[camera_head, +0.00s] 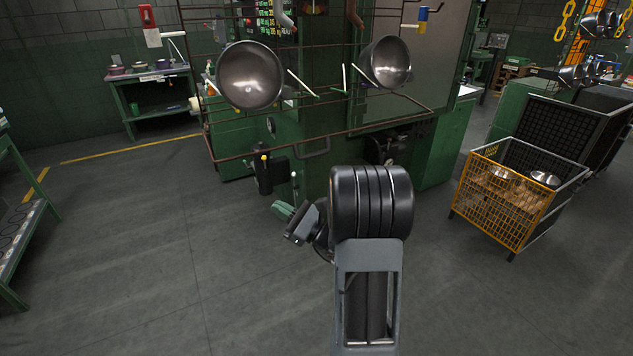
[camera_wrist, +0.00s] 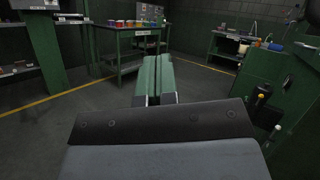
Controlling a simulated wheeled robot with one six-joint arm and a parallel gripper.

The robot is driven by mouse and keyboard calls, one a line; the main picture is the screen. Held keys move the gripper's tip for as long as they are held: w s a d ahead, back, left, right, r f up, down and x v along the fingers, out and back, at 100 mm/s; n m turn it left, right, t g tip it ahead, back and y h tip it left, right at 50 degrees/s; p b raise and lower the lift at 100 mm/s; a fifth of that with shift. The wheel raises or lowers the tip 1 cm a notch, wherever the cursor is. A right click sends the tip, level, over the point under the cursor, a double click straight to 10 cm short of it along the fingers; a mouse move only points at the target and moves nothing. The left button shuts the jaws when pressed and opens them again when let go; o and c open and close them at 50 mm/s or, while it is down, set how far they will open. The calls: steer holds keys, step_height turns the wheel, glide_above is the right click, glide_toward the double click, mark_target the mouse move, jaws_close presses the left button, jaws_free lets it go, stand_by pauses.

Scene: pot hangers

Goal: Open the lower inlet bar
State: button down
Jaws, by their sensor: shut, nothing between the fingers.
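A rusty wire hanger frame (camera_head: 380,124) hangs in front of the green machine (camera_head: 320,178) in the head view. Two metal pots hang on it, one at left (camera_head: 250,75) and one at right (camera_head: 387,62). Thin pale rods with green ends (camera_head: 301,83) stick out between the pots. I cannot tell which part is the lower inlet bar. My gripper (camera_head: 283,209) is below the frame, apart from it, in front of the machine's base. Its green fingers (camera_wrist: 153,80) are shut and empty in the wrist view, pointing toward the back tables.
A yellow mesh crate (camera_head: 497,205) holding pots stands at right.

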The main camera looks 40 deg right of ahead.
steer(key=s+d+f+m+t+h+b, duration=0.1)
steer(key=d+f+m+t+h, duration=0.2)
steer(key=d+m+h, duration=0.3)
steer(key=s+d+f+m+t+h+b, duration=0.1)
steer(key=d+f+m+t+h, duration=0.2)
steer(key=d+m+h, duration=0.35)
steer(key=w+d+r+n+h+p, duration=0.1)
steer(key=w+d+r+h, duration=0.1)
steer(key=w+r, duration=0.6)
steer(key=shift+d+r+h+p, duration=0.35)
steer(key=shift+d+r, duration=0.25)
steer(key=shift+r, duration=0.35)
